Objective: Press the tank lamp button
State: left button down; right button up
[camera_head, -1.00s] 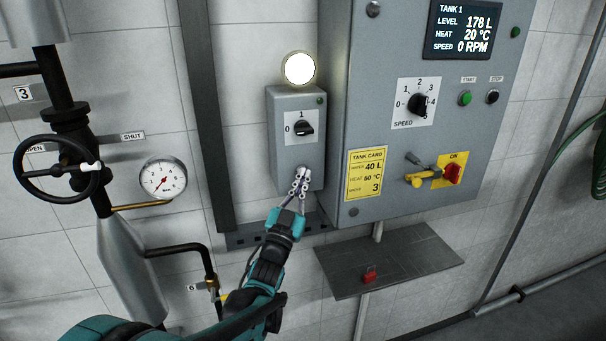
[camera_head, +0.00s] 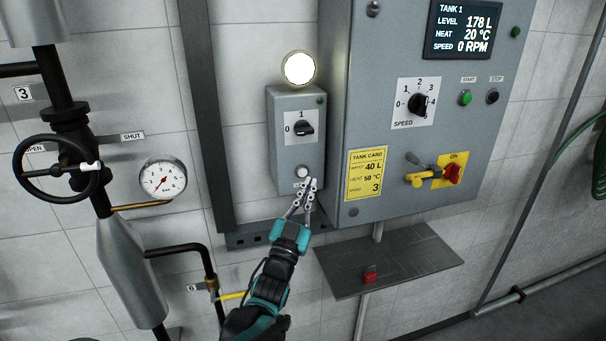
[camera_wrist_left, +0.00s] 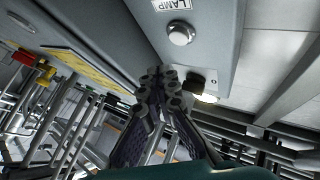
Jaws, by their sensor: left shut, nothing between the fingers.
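The lamp button (camera_head: 303,172) is a small white round push button low on the grey switch box (camera_head: 285,150). It also shows in the left wrist view (camera_wrist_left: 180,33), beside a "LAMP" label (camera_wrist_left: 171,4). The round lamp (camera_head: 299,68) above the box glows white. My left gripper (camera_head: 312,185) is shut and empty, its fingertips just below and right of the button in the head view. In the left wrist view the closed fingertips (camera_wrist_left: 160,78) are apart from the button. My right gripper is out of view.
A 0/1 knob (camera_head: 304,128) sits above the button. The large control cabinet (camera_head: 360,115) stands close on the right, with a yellow tank card (camera_head: 366,174) and a red-yellow switch (camera_head: 452,172). A grey shelf (camera_head: 420,260) with a red padlock (camera_head: 370,274) is lower right.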

pick_arm(q)
jog(key=shift+s+d, duration=0.2)
jog(key=shift+s, duration=0.4)
jog(key=shift+s+d, duration=0.15)
jog(key=shift+s, duration=0.4)
jog(key=s+a+f+n+g+y+b, duration=0.2)
jog(key=s+a+f+g+y+b, duration=0.1)
jog(key=a+f, duration=0.3)
jog(key=s+a+f+n+g+y+b, duration=0.2)
jog(key=a+f+g+y+b, duration=0.15)
jog(key=f, duration=0.55)
jog(key=s+a+f+n+g+b, duration=0.1)
jog(key=s+a+f+g, duration=0.3)
jog(key=s+f, duration=0.6)
jog(key=s+a+f+n+g+y+b, duration=0.1)
jog(key=s+a+f+g+b, duration=0.2)
jog(key=s+f, duration=0.7)
jog(key=shift+s+a+n+g+b, duration=0.35)
jog(key=shift+s+a+g, duration=0.3)
jog(key=shift+g, duration=0.2)
